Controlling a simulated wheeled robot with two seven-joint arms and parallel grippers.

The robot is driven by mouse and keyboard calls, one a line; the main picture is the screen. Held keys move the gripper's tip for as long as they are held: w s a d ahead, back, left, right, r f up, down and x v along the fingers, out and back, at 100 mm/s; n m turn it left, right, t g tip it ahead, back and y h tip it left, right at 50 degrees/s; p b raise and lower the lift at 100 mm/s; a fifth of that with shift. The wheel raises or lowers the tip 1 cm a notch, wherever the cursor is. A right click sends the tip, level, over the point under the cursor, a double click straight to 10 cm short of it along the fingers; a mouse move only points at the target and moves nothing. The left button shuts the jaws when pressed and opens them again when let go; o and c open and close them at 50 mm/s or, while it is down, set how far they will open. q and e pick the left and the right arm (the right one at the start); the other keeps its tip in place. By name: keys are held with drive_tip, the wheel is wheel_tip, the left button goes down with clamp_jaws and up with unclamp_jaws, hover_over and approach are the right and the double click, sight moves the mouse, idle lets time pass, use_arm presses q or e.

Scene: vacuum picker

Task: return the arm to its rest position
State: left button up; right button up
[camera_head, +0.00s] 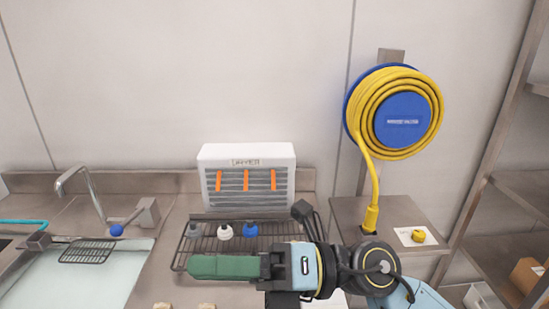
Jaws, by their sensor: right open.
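My right arm (372,268) comes in from the lower right, with light blue and black links. My right gripper (225,267) points left, its long green finger side-on over the front of the wire rack (185,238). The gripper is open, and I see nothing held in it; the far finger is hidden behind the near one. My left gripper is out of view.
A white dryer (247,155) stands behind the rack, which bears small white (226,232), blue (251,229) and grey (194,229) items. A sink and tap (85,190) are at left. A yellow hose reel (402,118) hangs above a small shelf (345,215). Metal shelving (520,190) stands at right.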

drive_tip(key=w+d+r+m+t+h, duration=0.15)
drive_tip(key=w+d+m+t, duration=0.35)
drive_tip(key=m+t, duration=0.65)
drive_tip(key=w+d+r+m+t+h, duration=0.1)
drive_tip(key=w+d+m+t+h, duration=0.35)
drive_tip(key=m+t, duration=0.65)
drive_tip(key=w+d+f+m+g+h, duration=0.1)
drive_tip(key=d+f+m+g+h, duration=0.3)
drive_tip(key=d+f+m+h, duration=1.1)
drive_tip(key=s+d+f+m+g+y, duration=0.1)
drive_tip(key=s+d+f+m+g, duration=0.15)
drive_tip(key=s+f+g, duration=0.6)
drive_tip(key=s+d+f+m+g, duration=0.2)
drive_tip(key=s+f+m+g, duration=0.15)
drive_tip(key=s+f, duration=0.85)
wheel_tip(320, 180, down, 23)
drive_tip(key=s+n+g, duration=0.1)
drive_tip(key=s+g, duration=0.1)
drive_tip(key=s+d+f+b, duration=0.1)
drive_tip(key=s+d+f, duration=0.1)
drive_tip(key=s+f, duration=1.4)
drive_tip(key=shift+s+d+f+g+b, duration=0.15)
drive_tip(key=shift+d+f+g+b, duration=0.15)
drive_tip(key=shift+f+g, duration=0.05)
